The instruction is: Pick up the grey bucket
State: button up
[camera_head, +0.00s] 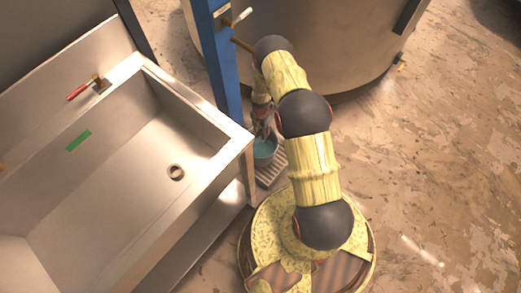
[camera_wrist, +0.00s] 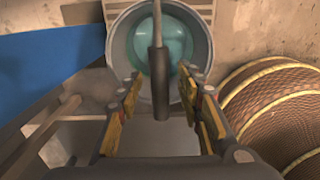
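The grey bucket (camera_head: 265,152) stands on the floor beside the blue post, partly hidden by my arm in the head view. In the wrist view the bucket (camera_wrist: 121,57) is straight ahead, with teal contents (camera_wrist: 138,50) inside it. A dark bar, which looks like the bucket's handle (camera_wrist: 158,60), runs down the middle of the wrist view, in front of the bucket's mouth. My gripper (camera_wrist: 160,95) is open, with one finger on each side of the bar's lower end. I cannot tell whether it touches the bar. In the head view my gripper (camera_head: 262,122) is just above the bucket.
A steel sink (camera_head: 130,150) with a red-handled tap (camera_head: 80,91) is on the left. A blue post (camera_head: 218,60) stands close by the bucket, also at left in the wrist view (camera_wrist: 45,65). A large metal tank (camera_head: 330,45) is behind. A floor grating (camera_head: 270,172) lies near the bucket. Floor at right is clear.

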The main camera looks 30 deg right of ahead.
jog(key=shift+f, duration=0.1)
jog(key=c, duration=0.3)
grip_shut()
dwell(0.4)
dwell(0.7)
jog(key=shift+w, duration=0.2)
